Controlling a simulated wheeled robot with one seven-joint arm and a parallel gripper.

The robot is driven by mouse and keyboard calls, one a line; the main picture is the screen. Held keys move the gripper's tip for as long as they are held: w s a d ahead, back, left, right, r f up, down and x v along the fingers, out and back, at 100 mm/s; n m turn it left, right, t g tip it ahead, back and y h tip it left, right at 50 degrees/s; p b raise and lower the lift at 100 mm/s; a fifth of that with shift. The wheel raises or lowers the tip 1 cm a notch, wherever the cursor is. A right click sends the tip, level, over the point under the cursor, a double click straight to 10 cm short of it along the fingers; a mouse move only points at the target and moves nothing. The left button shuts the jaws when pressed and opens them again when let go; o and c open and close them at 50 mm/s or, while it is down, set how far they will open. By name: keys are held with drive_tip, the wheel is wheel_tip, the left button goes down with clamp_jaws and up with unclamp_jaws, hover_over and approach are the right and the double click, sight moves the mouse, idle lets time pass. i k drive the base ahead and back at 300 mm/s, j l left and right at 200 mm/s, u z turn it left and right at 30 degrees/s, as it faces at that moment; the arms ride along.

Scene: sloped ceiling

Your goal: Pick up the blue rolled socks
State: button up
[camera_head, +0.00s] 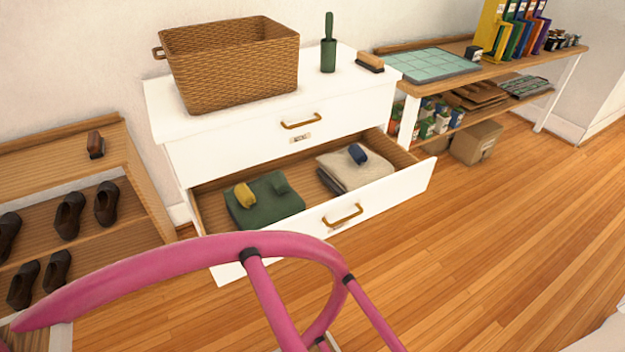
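The blue rolled socks (358,153) lie on top of folded beige cloth (340,178) on the right side of an open lower drawer (390,194). A yellow roll (243,195) and a small dark green roll (281,186) lie on folded green cloth (262,212) on the drawer's left side. My gripper is not in view.
A pink tubular frame (290,246) crosses the foreground before the drawer. The white dresser (190,124) holds a wicker basket (240,75). A shoe rack (60,175) stands left, a wooden desk (490,68) right. Floor (480,250) is clear at right.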

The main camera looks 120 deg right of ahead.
sight(357, 151)
drive_tip(key=k+j+z, duration=0.1)
drive_tip(key=z, duration=0.35)
drive_tip(key=k+j+z, duration=0.1)
drive_tip(key=z, duration=0.3)
drive_tip(key=k+z, duration=0.15)
drive_tip(key=z, duration=3)
